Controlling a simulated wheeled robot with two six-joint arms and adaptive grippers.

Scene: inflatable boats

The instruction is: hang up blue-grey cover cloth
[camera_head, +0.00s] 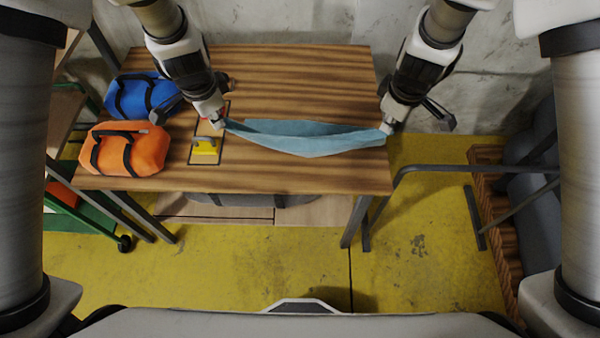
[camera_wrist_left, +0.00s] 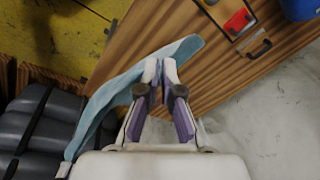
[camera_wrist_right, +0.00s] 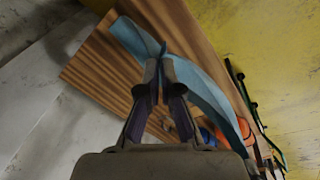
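The blue-grey cover cloth (camera_head: 305,138) is stretched between my two grippers over the right part of the wooden table, its middle sagging to a point at the front. My left gripper (camera_head: 219,122) is shut on its left end. In the left wrist view the cloth (camera_wrist_left: 105,100) runs behind the fingertips (camera_wrist_left: 160,66). My right gripper (camera_head: 387,129) is shut on its right end, at the table's right edge. In the right wrist view the cloth (camera_wrist_right: 205,95) passes at the fingertips (camera_wrist_right: 162,52). Whether the cloth's sagging middle touches the table is unclear.
An orange bag (camera_head: 145,151) and a blue bag (camera_head: 158,90) lie on the table's left side (camera_head: 250,180). A tray holds a yellow-handled tool (camera_head: 206,150). A grey metal rail (camera_head: 450,168) stands right of the table, before a wooden crate (camera_head: 485,200) with dark grey rolls.

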